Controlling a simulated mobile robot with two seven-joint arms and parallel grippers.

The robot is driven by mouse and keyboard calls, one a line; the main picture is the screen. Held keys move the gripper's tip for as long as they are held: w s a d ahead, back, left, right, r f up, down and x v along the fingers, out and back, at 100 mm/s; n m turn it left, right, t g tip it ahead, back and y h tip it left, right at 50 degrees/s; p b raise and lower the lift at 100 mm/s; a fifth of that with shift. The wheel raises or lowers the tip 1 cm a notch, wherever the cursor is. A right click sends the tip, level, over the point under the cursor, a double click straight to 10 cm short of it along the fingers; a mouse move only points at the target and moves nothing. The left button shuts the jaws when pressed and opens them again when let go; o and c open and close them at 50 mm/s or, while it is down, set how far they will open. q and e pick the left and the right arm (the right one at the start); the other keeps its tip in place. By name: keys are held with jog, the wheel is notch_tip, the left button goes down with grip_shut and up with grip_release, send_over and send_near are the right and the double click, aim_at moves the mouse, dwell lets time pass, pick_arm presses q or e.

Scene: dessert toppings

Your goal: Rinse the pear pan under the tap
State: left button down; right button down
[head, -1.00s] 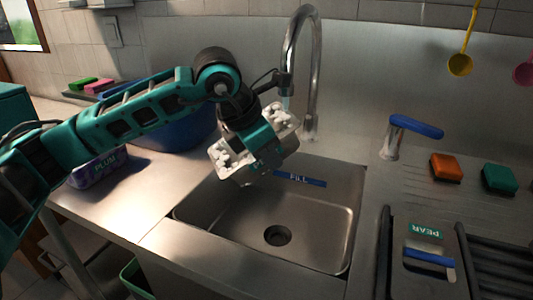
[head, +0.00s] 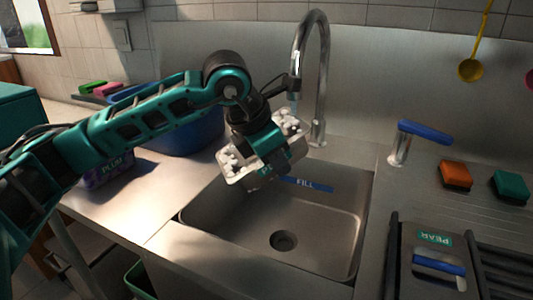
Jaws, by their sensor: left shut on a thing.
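My left gripper (head: 270,158) is shut on a light, shallow pan (head: 246,179) filled with white lumps or foam. It holds the pan tilted over the back left of the sink (head: 334,260), above the basin. No label shows on the pan, and my gripper hides its middle. The tap (head: 321,75) arches over from behind, its spout end just above the pan's right end. A short pale-blue streak (head: 295,106), seemingly water, shows below the spout. A lever with a blue handle (head: 425,131) stands right of the sink. My right gripper is not in view.
A green PEAR label (head: 434,239) is on a grey holder with a blue bar at the right, beside a dark rack (head: 505,265). Orange (head: 456,175) and green (head: 511,186) sponges lie behind. A purple PLUM tub (head: 108,172) and blue basin (head: 188,135) stand left.

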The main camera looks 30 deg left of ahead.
aim_at(239, 174)
pick_arm(q)
jog(key=shift+w+a, duration=0.15)
jog(key=shift+a, duration=0.1)
jog(key=shift+s+a+b, duration=0.3)
jog(key=shift+s, duration=0.15)
jog(key=shift+s+a+b, duration=0.45)
jog(key=shift+s+a, duration=0.15)
jog(key=shift+s, duration=0.35)
jog(key=shift+s+a+b, duration=0.45)
jog(key=shift+s+a, duration=0.2)
jog(key=shift+s, duration=0.35)
jog(key=shift+s+a+b, duration=0.45)
jog(key=shift+s+a, duration=0.15)
jog(key=shift+s, duration=0.35)
jog(key=shift+s+a+r, duration=0.2)
jog(key=shift+s+r, duration=0.05)
jog(key=shift+r, duration=0.1)
jog(key=shift+s+a+r, duration=0.6)
jog(key=shift+s+r, duration=0.25)
jog(key=shift+s, duration=0.1)
jog(key=shift+s+a+r, duration=0.55)
jog(key=shift+s+r, duration=0.3)
jog(key=shift+s, duration=0.1)
